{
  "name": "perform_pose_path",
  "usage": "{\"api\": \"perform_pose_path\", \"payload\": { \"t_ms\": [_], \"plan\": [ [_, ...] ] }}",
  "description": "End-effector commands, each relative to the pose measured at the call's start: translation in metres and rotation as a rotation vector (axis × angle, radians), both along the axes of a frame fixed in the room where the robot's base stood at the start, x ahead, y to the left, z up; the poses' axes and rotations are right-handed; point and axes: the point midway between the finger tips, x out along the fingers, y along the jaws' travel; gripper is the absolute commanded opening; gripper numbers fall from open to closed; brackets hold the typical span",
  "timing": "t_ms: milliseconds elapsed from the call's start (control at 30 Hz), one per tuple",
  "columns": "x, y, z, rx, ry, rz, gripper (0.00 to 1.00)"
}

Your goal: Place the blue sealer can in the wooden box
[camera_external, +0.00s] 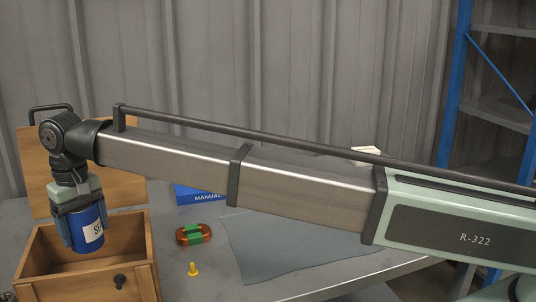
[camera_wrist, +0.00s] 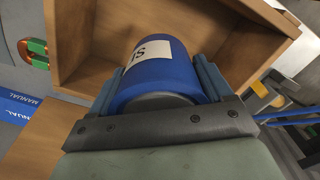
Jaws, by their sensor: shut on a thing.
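The blue sealer can (camera_external: 87,230) has a white label and hangs upright in my gripper (camera_external: 82,225), whose fingers are shut around its sides. The wooden box (camera_external: 146,268) stands at the lower left with its lid (camera_external: 118,190) open behind it. The can is over the box opening, and its lower end appears at about the height of the rim. In the wrist view the can (camera_wrist: 165,70) sits between the two fingers (camera_wrist: 160,88), with the box wall (camera_wrist: 68,35) around and beyond it. The box floor under the can is mostly hidden.
A blue manual (camera_external: 198,195), a coil of orange and green (camera_external: 194,234) and a small yellow piece (camera_external: 193,269) lie on the grey table right of the box. A grey-blue mat (camera_external: 285,248) lies farther right, below my arm. A blue shelf frame (camera_external: 455,85) stands behind.

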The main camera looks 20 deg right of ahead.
Motion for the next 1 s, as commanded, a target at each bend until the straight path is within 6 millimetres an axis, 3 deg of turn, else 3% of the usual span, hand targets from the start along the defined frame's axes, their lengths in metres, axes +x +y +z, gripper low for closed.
{"api": "perform_pose_path", "payload": {
  "t_ms": [500, 1000],
  "plan": [
    [0.0, 0.0, -0.063, 0.0, 0.0, 0.0, 0.33],
    [0.0, 0.0, -0.105, 0.0, 0.0, 0.0, 0.33]
  ]
}}
